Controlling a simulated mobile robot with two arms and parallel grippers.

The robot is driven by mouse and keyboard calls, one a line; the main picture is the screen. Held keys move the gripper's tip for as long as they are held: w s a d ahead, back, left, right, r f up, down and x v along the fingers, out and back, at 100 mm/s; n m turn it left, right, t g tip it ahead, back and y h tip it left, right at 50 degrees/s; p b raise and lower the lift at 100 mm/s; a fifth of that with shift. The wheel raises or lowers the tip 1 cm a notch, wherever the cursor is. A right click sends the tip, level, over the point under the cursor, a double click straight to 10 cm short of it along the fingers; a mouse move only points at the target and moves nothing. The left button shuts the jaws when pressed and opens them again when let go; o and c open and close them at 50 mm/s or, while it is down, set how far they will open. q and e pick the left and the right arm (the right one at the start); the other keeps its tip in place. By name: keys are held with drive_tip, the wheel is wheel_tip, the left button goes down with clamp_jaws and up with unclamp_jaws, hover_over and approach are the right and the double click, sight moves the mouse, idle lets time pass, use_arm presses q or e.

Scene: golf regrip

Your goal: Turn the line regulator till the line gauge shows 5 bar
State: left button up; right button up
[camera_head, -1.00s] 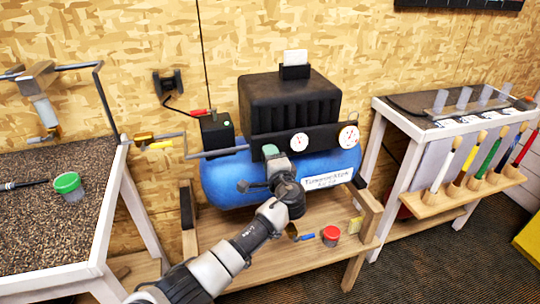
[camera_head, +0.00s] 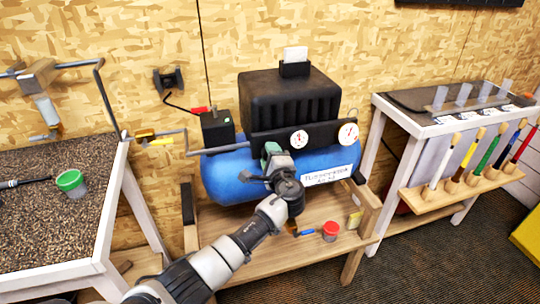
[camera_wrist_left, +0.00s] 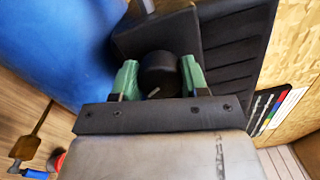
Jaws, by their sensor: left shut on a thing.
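A blue air compressor (camera_head: 228,178) with a black ribbed housing (camera_head: 285,98) stands on a low wooden bench. Its black front panel carries two white dial gauges, a left gauge (camera_head: 299,140) and a right gauge (camera_head: 347,133). Their readings are too small to tell. My left gripper (camera_head: 272,150) is at the panel, left of the left gauge. In the left wrist view, its green fingers are closed on both sides of a round black knob (camera_wrist_left: 159,74) with a pale mark. In the head view the knob is hidden behind the gripper. My right gripper is not in view.
A red-lidded pot (camera_head: 330,231) and a blue-handled brush lie on the bench (camera_head: 260,262) below. A gravel-topped table (camera_head: 60,215) with a green-lidded cup stands left. A rack of coloured shafts (camera_head: 480,160) stands right. A pipe runs left of the panel.

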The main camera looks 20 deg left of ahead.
use_arm(q)
drive_tip(key=o, duration=0.9)
drive_tip(key=b+v, duration=0.1)
drive_tip(key=v, duration=1)
drive_tip(key=shift+f, duration=0.1)
drive_tip(key=shift+w, duration=0.1)
drive_tip(key=s+a+f+g+h, duration=0.15)
drive_tip(key=s+f, duration=0.25)
drive_tip(key=f, duration=0.8)
drive_tip(key=s+a+f+n+g+h, duration=0.1)
drive_tip(key=s+f+g+h, duration=0.3)
drive_tip(key=f, duration=0.8)
drive_tip(key=s+a+f+g+h, duration=0.15)
drive_tip(key=s+f, duration=0.35)
drive_tip(key=f, duration=0.7)
drive_tip(key=s+a+f+n+g+h, duration=0.2)
drive_tip(key=s+f+n+g, duration=0.2)
drive_tip(key=s+f, duration=0.95)
drive_tip(key=s+a+f+n+g, duration=0.1)
drive_tip(key=s+f+n, duration=0.1)
drive_tip(key=s, duration=0.6)
drive_tip(key=s+a+f+n+g, duration=0.1)
drive_tip(key=s+n, duration=0.1)
drive_tip(key=s, duration=0.7)
drive_tip(key=s+a+f+n+g+h, duration=0.1)
drive_tip(key=s+a+f+n, duration=0.1)
drive_tip(key=s, duration=0.6)
drive_tip(key=shift+s+f+n, duration=0.3)
drive_tip(key=shift+s, duration=0.05)
